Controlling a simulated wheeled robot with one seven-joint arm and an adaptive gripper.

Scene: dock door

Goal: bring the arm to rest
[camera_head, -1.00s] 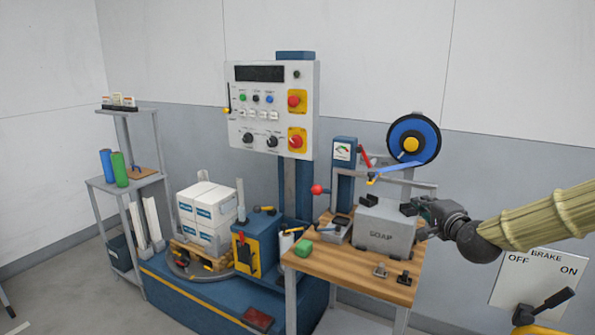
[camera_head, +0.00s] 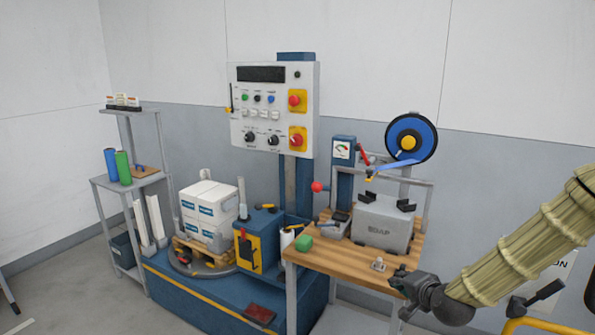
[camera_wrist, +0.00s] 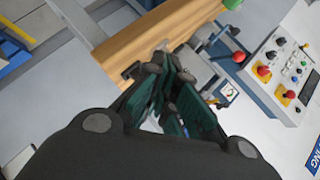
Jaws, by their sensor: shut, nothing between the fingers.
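My gripper (camera_head: 402,282) is at the lower right in the head view, in front of the right front corner of the wooden bench (camera_head: 345,265). My arm, in a straw-coloured cover, comes in from the right edge. In the wrist view my gripper (camera_wrist: 172,75) is shut and empty, with its dark green fingers close together. The bench's wooden edge (camera_wrist: 120,60) shows beyond the fingers. I cannot tell whether the gripper touches the bench; it hides part of that corner.
A tape reel (camera_head: 388,138) is above. A control panel (camera_head: 250,115) and a pallet of white boxes (camera_head: 207,212) are left.

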